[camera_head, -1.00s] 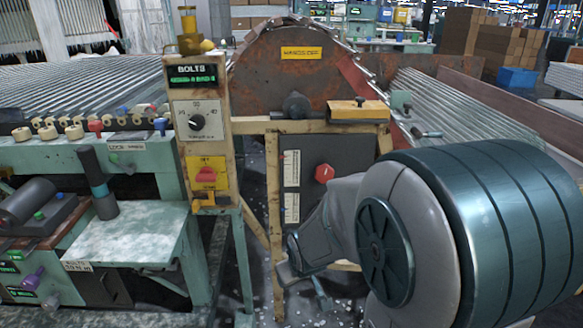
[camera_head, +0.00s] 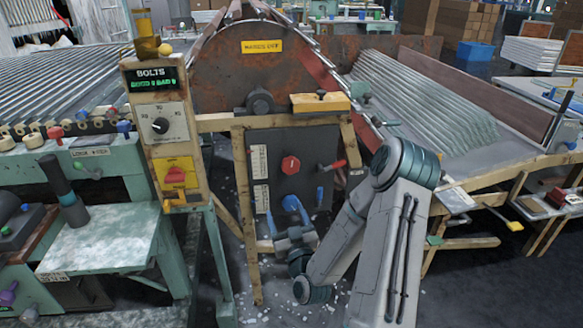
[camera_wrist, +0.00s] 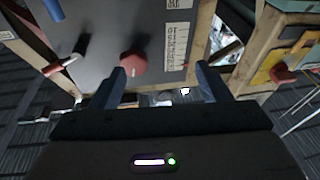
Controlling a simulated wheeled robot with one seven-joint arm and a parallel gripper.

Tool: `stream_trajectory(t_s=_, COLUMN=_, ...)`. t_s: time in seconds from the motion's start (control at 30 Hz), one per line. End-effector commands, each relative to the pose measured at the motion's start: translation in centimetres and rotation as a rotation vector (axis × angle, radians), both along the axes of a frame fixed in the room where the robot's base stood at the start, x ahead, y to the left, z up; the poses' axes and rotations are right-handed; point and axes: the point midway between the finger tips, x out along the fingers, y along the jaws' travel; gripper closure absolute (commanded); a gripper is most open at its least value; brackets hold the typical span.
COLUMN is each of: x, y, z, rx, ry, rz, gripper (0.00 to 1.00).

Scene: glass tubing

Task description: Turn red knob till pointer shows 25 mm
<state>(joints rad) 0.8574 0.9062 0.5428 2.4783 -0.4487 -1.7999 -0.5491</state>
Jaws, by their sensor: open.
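The red knob (camera_head: 290,165) is on a dark grey panel (camera_head: 310,146) below the rusty drum guard. It also shows in the wrist view (camera_wrist: 133,63), just beyond and between my fingers, nearer the left one. The pointer's reading is too small to tell. My gripper (camera_head: 289,208) is open and empty, below the knob in the head view and apart from it.
A red-handled lever (camera_head: 332,166) sticks out right of the knob, with a blue-handled one (camera_head: 319,196) below. A wooden frame (camera_head: 239,180) surrounds the panel.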

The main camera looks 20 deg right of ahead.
Motion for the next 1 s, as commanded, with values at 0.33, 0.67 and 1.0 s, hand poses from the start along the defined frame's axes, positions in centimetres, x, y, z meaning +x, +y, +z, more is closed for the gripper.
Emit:
stream_trajectory(t_s=0.33, x=-1.8, y=-2.8, z=2.0, rx=0.05, ry=-0.162, rz=-0.126, gripper=0.3)
stream_trajectory(t_s=0.67, x=3.2, y=-4.4, z=4.1, rx=0.05, ry=-0.167, rz=-0.127, gripper=0.3)
stream_trajectory(t_s=1.0, x=8.7, y=-5.9, z=6.3, rx=0.051, ry=-0.163, rz=-0.127, gripper=0.3)
